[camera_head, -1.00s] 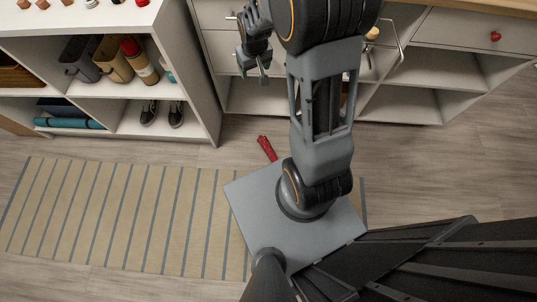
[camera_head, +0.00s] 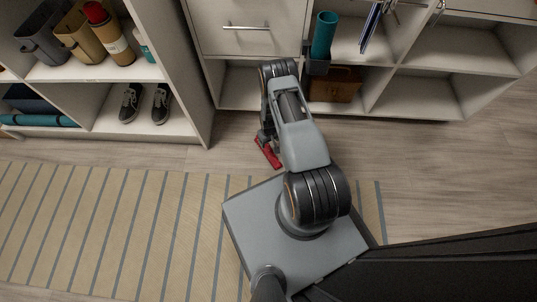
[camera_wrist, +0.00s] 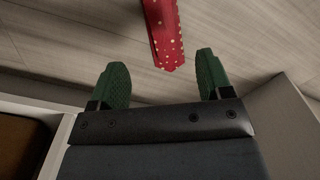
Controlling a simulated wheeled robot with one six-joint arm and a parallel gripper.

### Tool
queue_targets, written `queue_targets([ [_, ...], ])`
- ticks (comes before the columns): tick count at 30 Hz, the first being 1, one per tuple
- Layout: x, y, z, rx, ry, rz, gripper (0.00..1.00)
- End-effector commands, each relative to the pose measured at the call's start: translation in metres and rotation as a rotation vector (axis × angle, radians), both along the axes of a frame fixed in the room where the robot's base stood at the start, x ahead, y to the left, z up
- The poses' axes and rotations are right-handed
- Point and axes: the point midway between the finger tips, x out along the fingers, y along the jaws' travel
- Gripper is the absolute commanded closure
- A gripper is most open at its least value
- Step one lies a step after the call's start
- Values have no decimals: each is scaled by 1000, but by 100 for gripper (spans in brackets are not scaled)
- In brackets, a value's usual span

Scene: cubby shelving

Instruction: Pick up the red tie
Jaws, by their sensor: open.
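The red tie (camera_head: 268,153) lies on the wooden floor just in front of the shelving, close to the rug's edge. In the wrist view the tie (camera_wrist: 163,32) is red with white dots, its pointed end toward me and its far part cut off by the top edge. My gripper (camera_wrist: 161,85) is open, with its two green-padded fingers apart and nothing between them. The tie's end appears just beyond the fingertips, between their lines. In the head view my gripper (camera_head: 264,138) is low beside the tie, partly hidden by my arm.
A white shelf side (camera_head: 201,120) stands left of the tie, with black shoes (camera_head: 145,103) in its lower cubby. A drawer unit (camera_head: 247,29) and open cubbies with a brown box (camera_head: 335,85) stand behind. A striped rug (camera_head: 110,225) covers the floor at left.

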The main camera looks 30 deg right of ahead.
Motion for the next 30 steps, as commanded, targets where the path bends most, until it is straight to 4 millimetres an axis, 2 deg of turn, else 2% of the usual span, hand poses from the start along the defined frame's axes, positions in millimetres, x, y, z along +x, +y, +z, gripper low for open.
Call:
queue_targets([
  [1,0,0,-15,0,1,0,28],
  [6,0,0,-42,0,1,0,28],
  [10,0,0,-54,0,1,-1,28],
  [19,1,0,-66,0,0,-1,28],
  [30,3,2,-111,1,1,-1,28],
])
